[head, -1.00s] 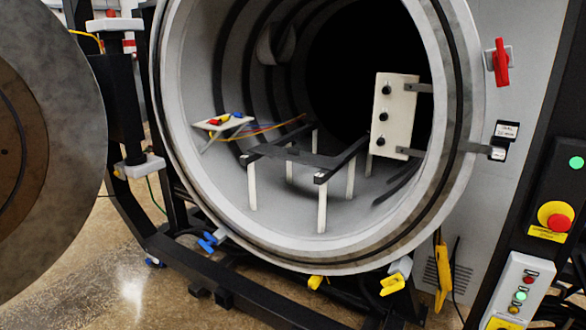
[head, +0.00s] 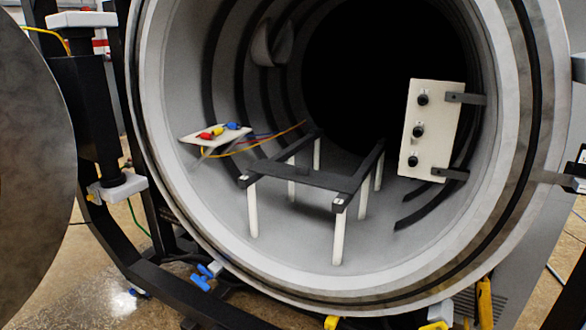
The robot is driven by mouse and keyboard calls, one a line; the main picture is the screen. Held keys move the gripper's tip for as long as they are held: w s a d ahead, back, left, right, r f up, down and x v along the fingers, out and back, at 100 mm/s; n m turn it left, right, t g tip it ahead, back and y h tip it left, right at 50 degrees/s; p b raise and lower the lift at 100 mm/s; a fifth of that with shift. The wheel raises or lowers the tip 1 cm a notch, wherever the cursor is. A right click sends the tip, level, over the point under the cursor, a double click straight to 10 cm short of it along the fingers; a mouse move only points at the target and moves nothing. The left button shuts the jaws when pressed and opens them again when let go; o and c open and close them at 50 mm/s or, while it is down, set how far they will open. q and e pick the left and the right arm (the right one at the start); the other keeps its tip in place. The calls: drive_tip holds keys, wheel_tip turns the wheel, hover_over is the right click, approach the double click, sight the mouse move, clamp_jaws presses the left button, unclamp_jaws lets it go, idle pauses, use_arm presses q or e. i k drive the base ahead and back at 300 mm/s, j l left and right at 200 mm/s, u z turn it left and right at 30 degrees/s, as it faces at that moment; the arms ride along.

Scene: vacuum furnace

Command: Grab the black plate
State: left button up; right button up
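Inside the open round furnace chamber (head: 235,215), a flat black frame (head: 300,178) of joined bars stands level on several white legs. Neither of my grippers is in view, and nothing is seen touching the frame.
A white panel with black knobs (head: 433,130) is fixed at the chamber's right. A small white board (head: 210,137) with red, yellow and blue connectors and thin wires is at the left. The round door (head: 35,180) stands open at far left. The chamber mouth is clear.

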sight(299, 173)
drive_tip(key=i+j, duration=0.45)
drive_tip(key=i, duration=0.2)
drive_tip(key=i+j, duration=0.45)
drive_tip(key=i, duration=0.15)
drive_tip(key=i+j, duration=0.45)
drive_tip(key=i, duration=0.2)
